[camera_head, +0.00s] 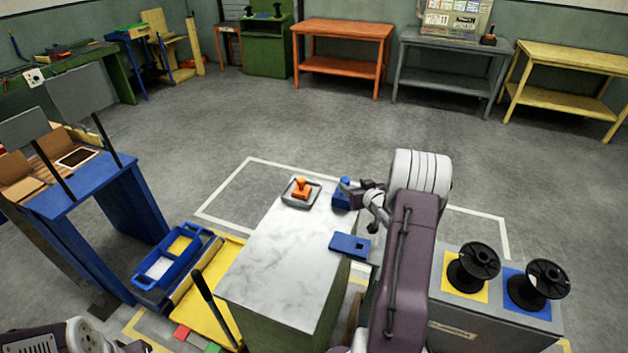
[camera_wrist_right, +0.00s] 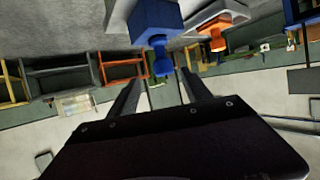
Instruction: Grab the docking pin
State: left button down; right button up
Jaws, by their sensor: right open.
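On the white marble-topped counter (camera_head: 285,255) two knobbed pieces stand at the far end. One is blue (camera_head: 341,196), a knob on a block; the other is orange (camera_head: 301,189), on a grey tray (camera_head: 313,198). I cannot tell for sure which is the docking pin. My right gripper (camera_head: 352,187) is open at the blue piece, partly hiding it. In the right wrist view, turned over, the blue knob (camera_wrist_right: 160,58) lies just ahead of and between the open fingers (camera_wrist_right: 162,76); the orange piece (camera_wrist_right: 218,40) is farther off.
A flat blue block (camera_head: 350,245) lies on the counter's right edge, beside my right arm. Two black spools (camera_head: 474,266) stand on a grey bench at right. A blue tote (camera_head: 178,257) and blue stand (camera_head: 95,190) are at left. Floor beyond the counter is clear.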

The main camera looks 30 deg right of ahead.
aim_at(342, 178)
jog(key=x, duration=0.9)
jog(key=shift+w+a, duration=0.1)
jog(key=shift+a, duration=0.25)
jog(key=shift+r, duration=0.15)
jog(key=c, duration=0.8)
grip_shut()
